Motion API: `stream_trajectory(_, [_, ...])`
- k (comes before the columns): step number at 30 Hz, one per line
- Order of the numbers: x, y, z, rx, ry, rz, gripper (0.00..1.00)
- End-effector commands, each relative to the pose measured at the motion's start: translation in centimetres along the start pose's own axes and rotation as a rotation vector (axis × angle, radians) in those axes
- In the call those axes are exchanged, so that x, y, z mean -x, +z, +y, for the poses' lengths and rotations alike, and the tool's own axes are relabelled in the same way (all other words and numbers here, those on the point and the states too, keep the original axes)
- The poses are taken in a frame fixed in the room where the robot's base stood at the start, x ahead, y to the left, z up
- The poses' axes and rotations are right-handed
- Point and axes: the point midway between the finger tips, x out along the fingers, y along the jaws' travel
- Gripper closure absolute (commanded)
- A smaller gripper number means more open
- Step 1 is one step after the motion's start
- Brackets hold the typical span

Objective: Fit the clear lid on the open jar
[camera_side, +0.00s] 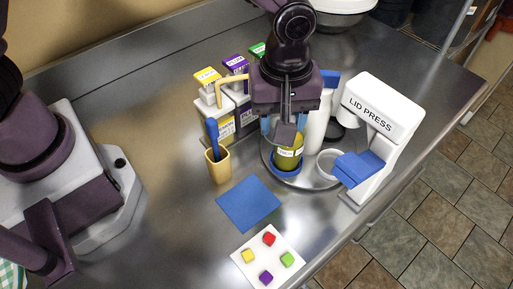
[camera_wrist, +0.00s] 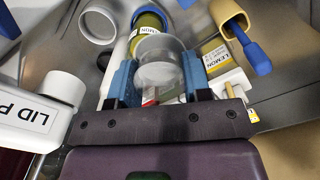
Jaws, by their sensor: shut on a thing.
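The open jar (camera_side: 288,158) holds yellow-green contents and has a white label. It stands upright on a blue base on the round metal tray (camera_side: 296,184); in the wrist view the jar (camera_wrist: 150,22) is at the top, beyond my fingers. My gripper (camera_wrist: 158,80) is shut on the clear lid (camera_wrist: 160,58), a round see-through disc between its blue fingers. The lid overlaps the jar's lower part in the wrist view; I cannot tell the gap between them. In the side view my gripper (camera_side: 284,122) is just above and behind the jar, and the lid is not clearly visible.
The white lid press (camera_side: 375,120) with its blue lever stands right. A white ring-like container (camera_side: 328,164) and white bottle (camera_side: 318,122) are close by. A yellow cup (camera_side: 218,170), labelled boxes (camera_side: 222,122), blue mat (camera_side: 248,204) and card with coloured cubes (camera_side: 268,258) lie left and in front.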

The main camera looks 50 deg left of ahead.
Motion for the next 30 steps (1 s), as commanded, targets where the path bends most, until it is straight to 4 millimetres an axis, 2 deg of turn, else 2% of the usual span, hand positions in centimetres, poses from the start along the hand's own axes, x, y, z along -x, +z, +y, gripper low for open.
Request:
stream_trajectory(1, [0.8, -0.8, 0.8, -0.058, 0.004, 0.001, 0.79])
stream_trajectory(6, [2.7, -2.7, 2.3, -0.234, 0.001, 0.002, 0.79])
stream_trajectory(11, [3.2, -3.3, 2.8, -0.303, -0.001, 0.002, 0.79])
stream_trajectory(30, [-1.5, -3.3, 2.8, -0.307, -0.002, 0.001, 0.79])
